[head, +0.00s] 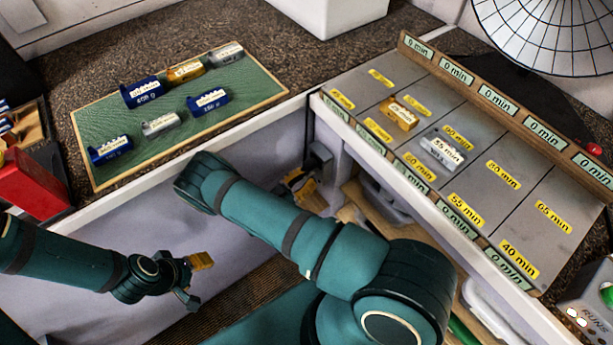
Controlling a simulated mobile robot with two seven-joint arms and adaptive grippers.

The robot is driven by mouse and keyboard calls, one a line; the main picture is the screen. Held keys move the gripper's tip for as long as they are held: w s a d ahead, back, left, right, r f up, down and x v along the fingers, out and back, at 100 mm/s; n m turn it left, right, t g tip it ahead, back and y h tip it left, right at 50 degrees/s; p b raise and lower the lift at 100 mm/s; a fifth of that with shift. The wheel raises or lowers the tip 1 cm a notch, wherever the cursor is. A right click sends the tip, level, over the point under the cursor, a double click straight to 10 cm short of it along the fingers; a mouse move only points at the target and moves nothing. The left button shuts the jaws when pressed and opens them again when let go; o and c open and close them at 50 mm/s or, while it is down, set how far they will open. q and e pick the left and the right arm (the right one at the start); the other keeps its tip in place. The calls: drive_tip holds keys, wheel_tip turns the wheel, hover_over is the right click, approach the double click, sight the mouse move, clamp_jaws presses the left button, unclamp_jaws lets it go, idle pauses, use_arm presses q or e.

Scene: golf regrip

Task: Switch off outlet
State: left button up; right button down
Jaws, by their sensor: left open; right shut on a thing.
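No outlet can be made out with certainty. A small grey box-like fitting (320,157) sits in the corner between the white panel and the cabinet, and may be it; no switch shows on it. My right arm reaches across the middle, and its gripper (299,184) shows only in part behind the forearm, just below and left of that fitting. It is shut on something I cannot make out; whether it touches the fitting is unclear. My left gripper (200,279) is open and empty at the lower left, in front of the white panel.
A green mat (235,115) with several labelled weights lies on the dark counter. A sloped grey board (480,190) with minute labels stands at the right, holding an orange and a silver weight. A red box (35,185) is at the left. Cluttered shelves (455,295) lie below the board.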

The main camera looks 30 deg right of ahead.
drive_tip(key=shift+d+f+h, duration=0.1)
drive_tip(key=shift+f+h, duration=0.15)
drive_tip(key=shift+h, duration=0.75)
drive_tip(key=c, duration=0.9)
unclamp_jaws()
drive_tip(key=shift+o, duration=0.2)
drive_tip(key=v, duration=1.2)
